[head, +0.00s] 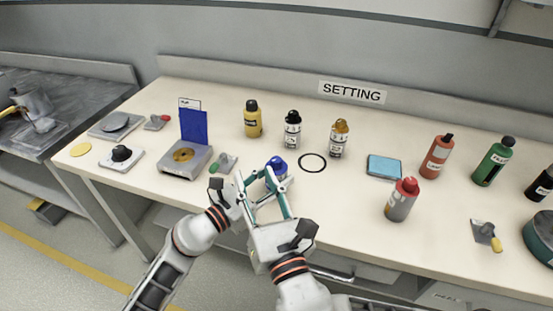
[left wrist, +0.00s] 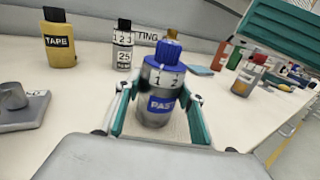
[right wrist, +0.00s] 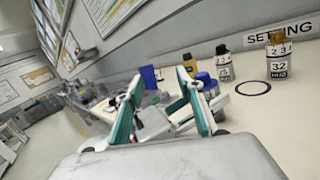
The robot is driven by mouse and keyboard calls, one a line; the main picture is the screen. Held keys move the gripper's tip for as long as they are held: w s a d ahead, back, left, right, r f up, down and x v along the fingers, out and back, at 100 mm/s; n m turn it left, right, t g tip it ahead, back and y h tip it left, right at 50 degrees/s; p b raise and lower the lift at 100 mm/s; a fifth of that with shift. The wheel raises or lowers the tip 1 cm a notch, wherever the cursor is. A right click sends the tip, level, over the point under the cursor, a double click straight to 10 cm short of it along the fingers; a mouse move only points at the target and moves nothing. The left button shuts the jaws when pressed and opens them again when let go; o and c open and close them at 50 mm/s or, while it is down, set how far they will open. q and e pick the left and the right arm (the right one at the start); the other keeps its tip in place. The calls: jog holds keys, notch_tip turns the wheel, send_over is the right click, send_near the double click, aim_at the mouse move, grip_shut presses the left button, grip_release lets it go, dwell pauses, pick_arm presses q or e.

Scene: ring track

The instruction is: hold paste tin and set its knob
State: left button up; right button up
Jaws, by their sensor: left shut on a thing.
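The paste tin (left wrist: 157,104) is a grey can with a blue "PAS..." label, a white number band showing 1 and 2, and a ribbed blue knob (left wrist: 167,52) on top. It stands upright between the fingers of my left gripper (left wrist: 158,98), which is shut on its body. In the head view the tin's blue top (head: 276,166) shows near the front table edge, its lower body partly hidden by the fingers. My right gripper (right wrist: 158,80) is open and empty, with its fingers close to the tin. In the right wrist view a finger partly hides the tin (right wrist: 206,80).
A yellow tape bottle (head: 253,119) and two number-banded bottles (head: 292,131) (head: 339,139) stand behind. A black ring (head: 312,162) lies to the right of the tin. A grey stand with a blue card (head: 193,126) is at left. A red-capped bottle (head: 400,200) and blue box (head: 384,167) stand right.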

aim_at(278, 164)
jog(key=s+d+f+h, duration=0.1)
jog(key=d+f+h, duration=0.3)
jog(key=d, duration=0.2)
jog(key=w, duration=0.4)
jog(key=w+a, duration=0.1)
jog(key=w, duration=0.2)
jog(key=w+a, duration=0.1)
jog(key=w, duration=0.3)
jog(key=shift+w+r, duration=0.1)
jog(key=shift+w, duration=0.25)
grip_shut()
